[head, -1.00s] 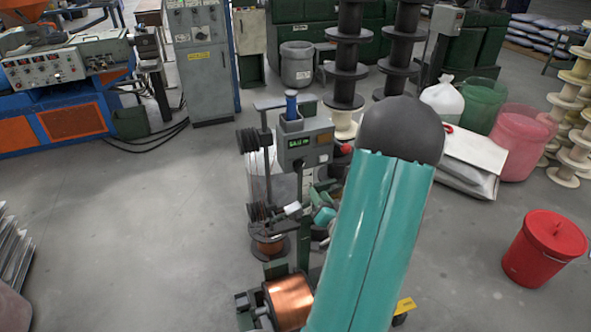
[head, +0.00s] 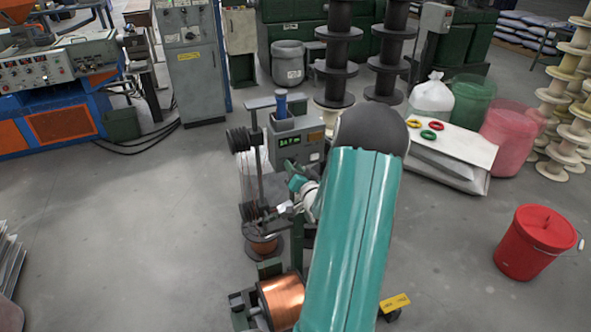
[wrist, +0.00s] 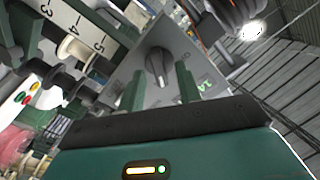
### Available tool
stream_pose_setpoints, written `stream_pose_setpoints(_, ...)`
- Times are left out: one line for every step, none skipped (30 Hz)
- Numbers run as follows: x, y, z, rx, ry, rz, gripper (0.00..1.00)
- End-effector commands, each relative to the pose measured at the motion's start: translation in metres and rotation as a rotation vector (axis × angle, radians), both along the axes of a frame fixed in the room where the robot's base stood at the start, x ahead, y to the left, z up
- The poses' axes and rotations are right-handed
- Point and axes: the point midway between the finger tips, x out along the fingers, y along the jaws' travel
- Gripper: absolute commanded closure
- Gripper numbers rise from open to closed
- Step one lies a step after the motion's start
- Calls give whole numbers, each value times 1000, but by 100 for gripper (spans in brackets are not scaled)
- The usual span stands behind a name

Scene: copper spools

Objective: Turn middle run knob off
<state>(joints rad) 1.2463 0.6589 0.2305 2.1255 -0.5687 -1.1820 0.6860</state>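In the wrist view a dark run knob (wrist: 158,65) with a pointer-like ridge sits on a grey panel (wrist: 178,42). Part of a green display (wrist: 205,86) shows to its right. My gripper (wrist: 161,74) is open, with its two green fingers apart. The knob appears between the fingertips; I cannot tell whether they touch it. In the head view the grey control box (head: 309,150) with a green display (head: 289,140) stands on the winding machine. My teal-and-white wrist is close below the box. The knob is hidden in the head view.
A copper spool (head: 282,300) and a wire spool (head: 263,244) sit low on the machine. A black post with reels (head: 258,165) stands at the box's left. A red bucket (head: 533,242) is at the right. The floor at left is clear.

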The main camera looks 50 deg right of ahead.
Motion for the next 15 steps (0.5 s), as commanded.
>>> stream_pose_setpoints(0, 0, 0, 0, 0, 0, 65)
stream_pose_setpoints(0, 0, 0, 0, 0, 0, 65)
stream_pose_setpoints(0, 0, 0, 0, 0, 0, 65)
stream_pose_setpoints(0, 0, 0, 0, -1, -1, 71)
stream_pose_setpoints(0, 0, 0, 0, -1, -1, 77)
stream_pose_setpoints(-1, 0, 0, 0, -1, -1, 85)
stream_pose_setpoints(-1, 0, 0, 0, -1, -1, 91)
stream_pose_setpoints(-1, 0, 0, 0, -1, -1, 97)
stream_pose_setpoints(-1, 0, 0, 0, -1, -1, 100)
stream_pose_setpoints(-1, 0, 0, 0, -1, -1, 100)
stream_pose_setpoints(-1, 0, 0, 0, -1, -1, 100)
stream_pose_setpoints(-1, 0, 0, 0, -1, -1, 100)
stream_pose_setpoints(-1, 0, 0, -1, 0, -1, 100)
stream_pose_setpoints(-1, 0, 0, -2, 0, -1, 100)
stream_pose_setpoints(-1, 0, 0, -4, 1, -1, 100)
